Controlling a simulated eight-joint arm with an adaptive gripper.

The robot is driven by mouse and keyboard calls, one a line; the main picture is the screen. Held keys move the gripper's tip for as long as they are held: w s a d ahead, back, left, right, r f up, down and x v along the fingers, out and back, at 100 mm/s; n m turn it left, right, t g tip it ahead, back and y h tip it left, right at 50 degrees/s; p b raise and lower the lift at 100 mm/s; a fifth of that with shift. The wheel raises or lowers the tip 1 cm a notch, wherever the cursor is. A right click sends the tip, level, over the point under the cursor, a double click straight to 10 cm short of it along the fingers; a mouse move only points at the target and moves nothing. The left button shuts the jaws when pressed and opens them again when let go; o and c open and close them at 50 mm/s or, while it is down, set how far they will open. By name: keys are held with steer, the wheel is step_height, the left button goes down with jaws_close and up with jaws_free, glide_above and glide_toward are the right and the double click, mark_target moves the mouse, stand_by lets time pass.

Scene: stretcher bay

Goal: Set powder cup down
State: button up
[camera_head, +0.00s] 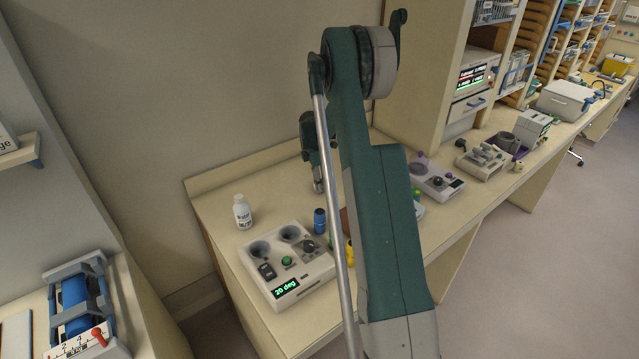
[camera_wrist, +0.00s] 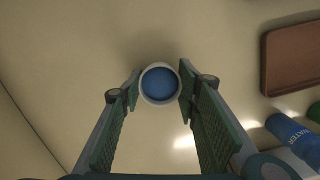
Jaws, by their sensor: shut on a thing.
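The powder cup (camera_wrist: 160,84) is small and round, with a white rim and a blue inside, seen from above in the wrist view. My gripper (camera_wrist: 160,82) is shut on it, with one green finger on each side. Beige bench surface shows around the cup; I cannot tell whether its base touches the bench. In the head view my arm crosses the middle of the picture and the cup cannot be made out.
A brown tray (camera_wrist: 296,60) and a blue water bottle (camera_wrist: 291,131) lie to the right in the wrist view. In the head view, a white bottle (camera_head: 242,212) and a device reading 20 deg (camera_head: 286,287) stand on the bench.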

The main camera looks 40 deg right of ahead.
steer(key=o, duration=0.9)
steer(key=shift+f, duration=0.1)
steer(key=shift+c, duration=0.2)
step_height(320, 180, up, 12)
steer(key=a, duration=0.1)
steer(key=shift+w+a, duration=0.2)
stand_by(0.4)
